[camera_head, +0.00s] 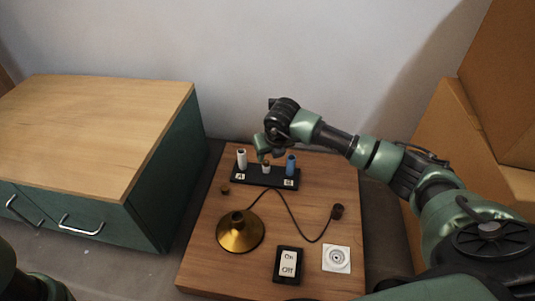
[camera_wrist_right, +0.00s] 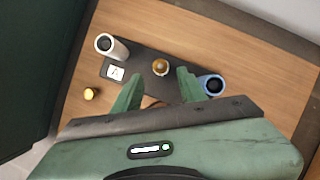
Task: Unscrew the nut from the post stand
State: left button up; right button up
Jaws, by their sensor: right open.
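The black post stand (camera_head: 252,178) lies at the back of the wooden board, with a white cylinder (camera_head: 241,159) by label A and a blue cylinder (camera_head: 291,165) by label B. A short middle post (camera_head: 266,169) stands between them with a brownish top. In the right wrist view a round brass-coloured nut (camera_wrist_right: 160,67) shows on that post. My left gripper is out of view.
A brass lamp base (camera_head: 240,232) with a dark cord, a switch (camera_head: 288,265) and a white socket plate (camera_head: 336,259) lie on the board (camera_head: 210,255). A small brass piece (camera_head: 225,189) sits left of the stand. A cabinet (camera_head: 100,130) stands left.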

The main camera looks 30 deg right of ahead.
aim_at(264, 163)
jog(key=b+x, duration=0.2)
jog(key=x, duration=0.3)
jog(key=shift+a+b, duration=0.1)
jog(key=shift+b, duration=0.3)
jog(key=c, duration=0.9)
jog(key=n+y, duration=0.1)
jog(key=n, duration=0.2)
jog(key=shift+n, duration=0.3)
jog(key=n+y, duration=0.1)
jog(key=n+b, duration=0.1)
jog(key=n, duration=0.1)
jog(key=shift+w+d+y, duration=0.1)
jog(key=shift+d+y, duration=0.15)
jog(key=shift+y, duration=0.15)
jog(key=shift+a+n+g, duration=0.1)
jog(key=shift+n+g, duration=0.2)
jog(key=shift+n, duration=0.4)
